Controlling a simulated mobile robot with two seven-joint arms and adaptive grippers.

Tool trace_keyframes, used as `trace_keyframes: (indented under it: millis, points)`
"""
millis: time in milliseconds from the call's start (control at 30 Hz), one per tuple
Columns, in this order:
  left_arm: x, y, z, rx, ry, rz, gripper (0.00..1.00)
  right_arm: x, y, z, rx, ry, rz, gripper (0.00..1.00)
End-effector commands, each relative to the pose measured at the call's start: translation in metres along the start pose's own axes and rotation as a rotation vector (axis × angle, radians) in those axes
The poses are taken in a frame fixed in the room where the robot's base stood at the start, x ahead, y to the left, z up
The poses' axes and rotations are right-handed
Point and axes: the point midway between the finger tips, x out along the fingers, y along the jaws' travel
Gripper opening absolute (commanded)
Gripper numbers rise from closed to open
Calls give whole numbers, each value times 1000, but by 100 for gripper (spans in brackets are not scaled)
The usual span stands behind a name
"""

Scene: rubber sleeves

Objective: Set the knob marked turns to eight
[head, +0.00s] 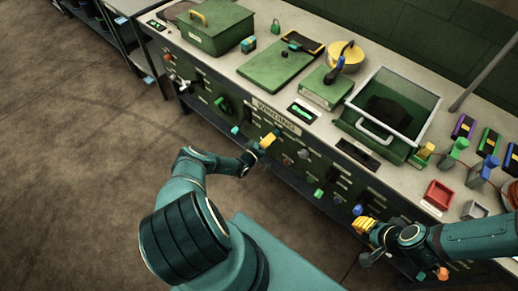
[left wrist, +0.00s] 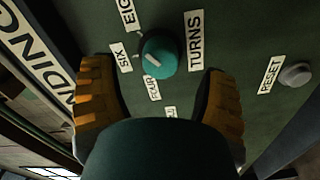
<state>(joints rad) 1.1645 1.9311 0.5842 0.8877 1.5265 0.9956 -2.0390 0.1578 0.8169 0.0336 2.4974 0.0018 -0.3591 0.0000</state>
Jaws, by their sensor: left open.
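The knob marked turns (left wrist: 160,52) is a round teal knob with a short white pointer line, on a dark green panel. The TURNS label (left wrist: 195,40) is right of it. SIX (left wrist: 120,55), FOUR (left wrist: 153,88) and a partly cut-off EIGHT label (left wrist: 127,12) lie around it. The pointer line is on the knob's lower-left part; I cannot tell its exact setting. My left gripper (left wrist: 158,75) is open, its orange fingers apart on either side below the knob. In the head view my left gripper (head: 267,141) is at the panel. My right gripper (head: 364,225) is by the panel's right part; its jaw state is unclear.
A grey button (left wrist: 296,74) marked RESET is right of the knob. The WINDING sign (head: 276,117) is above my left gripper in the head view. Several other knobs line the bench front. A green box (head: 325,88) and a clear-lidded case (head: 395,105) stand on the bench top.

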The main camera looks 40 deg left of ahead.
Motion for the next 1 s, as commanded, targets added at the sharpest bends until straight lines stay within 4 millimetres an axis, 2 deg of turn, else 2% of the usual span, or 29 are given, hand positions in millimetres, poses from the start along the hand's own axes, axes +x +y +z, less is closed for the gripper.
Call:
trace_keyframes:
  millis: [33, 200, 400, 600, 1000]
  points:
    - [-13, -2, -1, -2, 1, -3, 74, 0, 0, 0, 0, 0, 0, 47]
    - [-47, -1, -1, -1, 2, -1, 74, 0, 0, 0, 0, 0, 0, 47]
    - [-75, 0, -1, 2, 1, 0, 74, 0, 0, 0, 0, 0, 0, 47]
    - [-84, 0, 0, 1, 0, 1, 74, 0, 0, 0, 0, 0, 0, 47]
    - [-85, 0, 0, 2, 0, 1, 74, 0, 0, 0, 0, 0, 0, 47]
